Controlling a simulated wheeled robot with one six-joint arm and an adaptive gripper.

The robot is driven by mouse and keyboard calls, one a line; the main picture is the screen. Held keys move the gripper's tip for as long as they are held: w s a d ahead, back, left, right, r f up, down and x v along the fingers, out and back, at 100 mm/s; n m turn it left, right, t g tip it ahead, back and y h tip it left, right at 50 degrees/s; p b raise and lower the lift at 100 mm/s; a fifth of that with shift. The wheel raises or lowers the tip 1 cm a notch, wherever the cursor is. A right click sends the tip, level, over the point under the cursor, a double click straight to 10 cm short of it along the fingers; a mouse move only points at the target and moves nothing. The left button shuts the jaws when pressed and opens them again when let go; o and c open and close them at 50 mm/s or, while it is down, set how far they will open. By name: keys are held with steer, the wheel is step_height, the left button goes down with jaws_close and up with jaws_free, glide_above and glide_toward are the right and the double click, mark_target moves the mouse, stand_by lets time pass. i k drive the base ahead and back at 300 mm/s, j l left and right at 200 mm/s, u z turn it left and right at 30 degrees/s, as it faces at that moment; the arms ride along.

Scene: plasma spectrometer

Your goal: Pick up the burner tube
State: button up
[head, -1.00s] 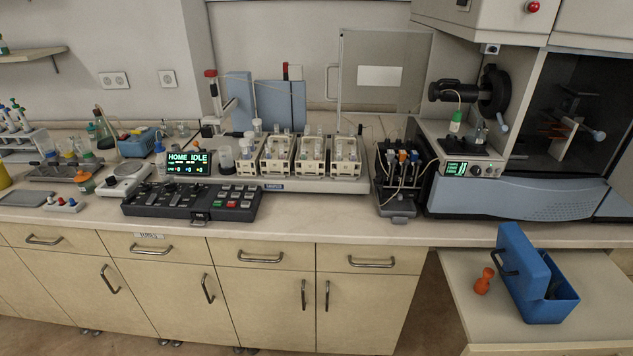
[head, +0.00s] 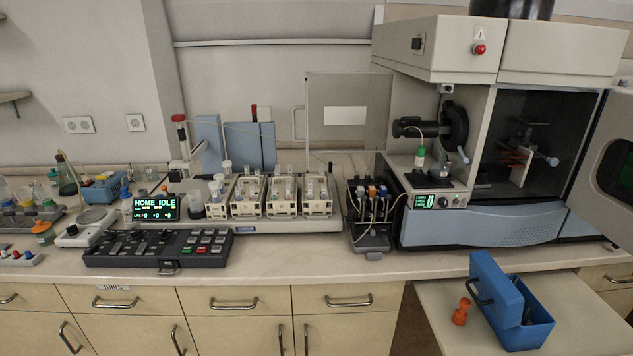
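I cannot make out a burner tube for certain in the head view. The spectrometer (head: 480,224) stands at the right with its chamber door (head: 606,168) swung open. Inside the dark chamber, a pale upright plate (head: 522,168) and copper-coloured parts (head: 510,158) show, with a light-blue rounded knob (head: 552,162) beside them. Whether a tube sits among them is too small to tell. A drawer below the left part of the bench carries a label (head: 113,288) that seems to read "TUBES"; it is shut. My gripper is not in view.
A blue toolbox (head: 520,328) with its lid raised and an orange peg-shaped object (head: 461,312) stand on a lower side table (head: 425,305). An autosampler with racks (head: 285,225), a keypad console (head: 160,249) and a small pump unit (head: 368,225) occupy the bench. The front bench edge (head: 300,266) is clear.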

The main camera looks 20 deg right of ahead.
mark_target(531, 303)
steer(key=z, duration=1)
